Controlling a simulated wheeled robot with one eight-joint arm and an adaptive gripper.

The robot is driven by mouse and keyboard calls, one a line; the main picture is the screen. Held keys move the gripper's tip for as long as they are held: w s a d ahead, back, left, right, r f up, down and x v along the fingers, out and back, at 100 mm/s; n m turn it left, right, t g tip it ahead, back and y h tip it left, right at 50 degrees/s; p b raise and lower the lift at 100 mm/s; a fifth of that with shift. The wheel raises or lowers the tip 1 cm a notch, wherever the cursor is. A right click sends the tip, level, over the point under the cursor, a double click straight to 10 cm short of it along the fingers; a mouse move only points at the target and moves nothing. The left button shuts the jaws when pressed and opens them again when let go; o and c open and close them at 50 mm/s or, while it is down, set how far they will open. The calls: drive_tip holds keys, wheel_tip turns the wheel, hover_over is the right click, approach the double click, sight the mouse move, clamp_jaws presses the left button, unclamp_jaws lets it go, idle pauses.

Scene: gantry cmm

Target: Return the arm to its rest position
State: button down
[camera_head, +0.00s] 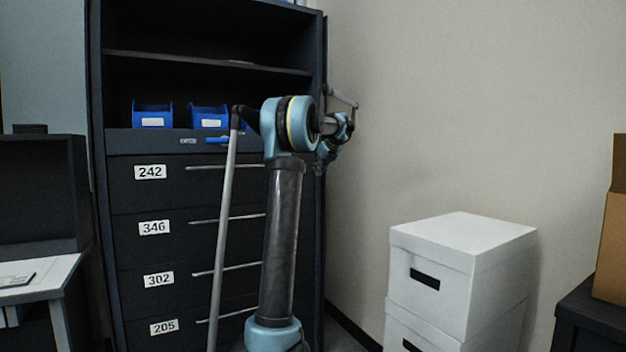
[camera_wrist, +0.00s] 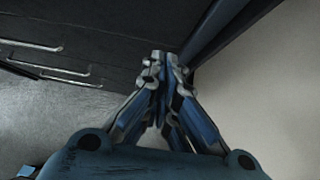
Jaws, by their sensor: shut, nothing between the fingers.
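My arm rises in front of the dark cabinet in the head view, with its upper joint beside the cabinet's right edge. My gripper shows in the wrist view (camera_wrist: 162,60), with its fingertips together and nothing between them. The dark cabinet (camera_head: 135,200) has drawers labelled 242, 346, 302 and 205. In the wrist view, the gripper is in front of the cabinet's dark face (camera_wrist: 100,30) and its right edge.
Two blue bins (camera_head: 152,115) (camera_head: 208,117) sit on the cabinet shelf. Stacked white boxes (camera_head: 465,250) stand to the right, with a cardboard box (camera_head: 612,245) at the far right. A desk (camera_head: 35,280) is at the left. Bare wall and open space lie between cabinet and boxes.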

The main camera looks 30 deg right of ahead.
drive_tip(key=shift+v, duration=1.35)
drive_tip(key=s+a+f+n+g, duration=0.1)
drive_tip(key=s+a+f+n, duration=0.4)
drive_tip(key=a, duration=0.6)
drive_tip(key=s+a+f+n+g+y, duration=0.1)
drive_tip(key=s+a+f+n, duration=0.2)
drive_tip(key=s+a+n, duration=0.55)
drive_tip(key=s+a+f+n+g, duration=0.2)
drive_tip(key=s+a+f+n, duration=0.15)
drive_tip(key=a, duration=1.05)
drive_tip(key=s+a+f+n+g, duration=0.1)
drive_tip(key=s+a+f+n, duration=0.85)
drive_tip(key=s+f, duration=0.45)
drive_tip(key=s+a+f+n+g+h, duration=0.1)
drive_tip(key=s+a+f+n, duration=0.2)
drive_tip(key=s+f+n, duration=0.6)
drive_tip(key=s+f, duration=0.5)
drive_tip(key=s, duration=0.1)
drive_tip(key=shift+s+g, duration=0.35)
drive_tip(key=shift+g, duration=0.05)
drive_tip(key=shift+a+f, duration=0.1)
drive_tip(key=shift+a, duration=0.05)
